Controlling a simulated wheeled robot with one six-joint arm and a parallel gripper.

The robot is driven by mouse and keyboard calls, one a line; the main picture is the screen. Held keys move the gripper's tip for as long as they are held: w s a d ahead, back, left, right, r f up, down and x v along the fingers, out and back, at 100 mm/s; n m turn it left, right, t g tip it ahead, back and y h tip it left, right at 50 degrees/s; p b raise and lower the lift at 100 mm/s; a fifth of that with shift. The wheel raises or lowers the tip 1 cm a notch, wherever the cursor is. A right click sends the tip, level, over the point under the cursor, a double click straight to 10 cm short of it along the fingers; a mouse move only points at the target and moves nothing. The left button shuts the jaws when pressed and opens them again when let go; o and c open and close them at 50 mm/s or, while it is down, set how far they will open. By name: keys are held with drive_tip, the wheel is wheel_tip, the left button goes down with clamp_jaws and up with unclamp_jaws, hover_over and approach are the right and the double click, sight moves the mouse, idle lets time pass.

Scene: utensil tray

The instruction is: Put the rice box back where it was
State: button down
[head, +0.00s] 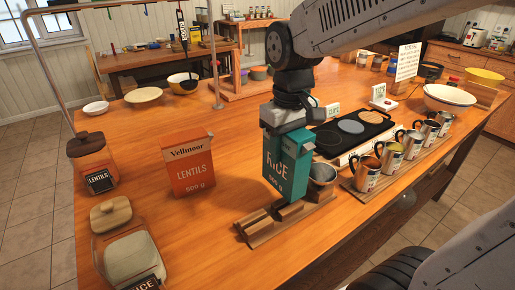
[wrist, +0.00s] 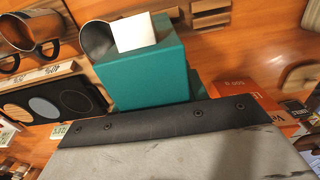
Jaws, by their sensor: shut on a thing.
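The teal rice box (head: 287,172) is upright in the head view, at the back of a slotted wooden rack (head: 262,231). My gripper (head: 290,122) comes down from above and is shut on the box's upper part. I cannot tell whether the box's base touches the table or hangs slightly above it. In the wrist view the rice box (wrist: 148,78) sticks out beyond my gripper, whose dark edge hides its near part. A white patch (wrist: 134,32) shows at its far end.
A metal cup (head: 321,180) stands close right of the box. An orange lentils box (head: 188,166) stands to the left, with a lentils jar (head: 92,165) beyond it. A rice-labelled jar (head: 128,258) is front left. Several mugs (head: 391,158) line the right. Bare table lies between the lentils and rice boxes.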

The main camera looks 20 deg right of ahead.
drive_tip(key=w+f, duration=0.2)
drive_tip(key=w, duration=0.6)
drive_tip(key=w+a+f, duration=0.1)
drive_tip(key=w+f, duration=0.2)
drive_tip(key=w, duration=0.5)
drive_tip(key=c, duration=0.8)
unclamp_jaws()
drive_tip(key=shift+f, duration=0.15)
drive_tip(key=shift+o, duration=0.2)
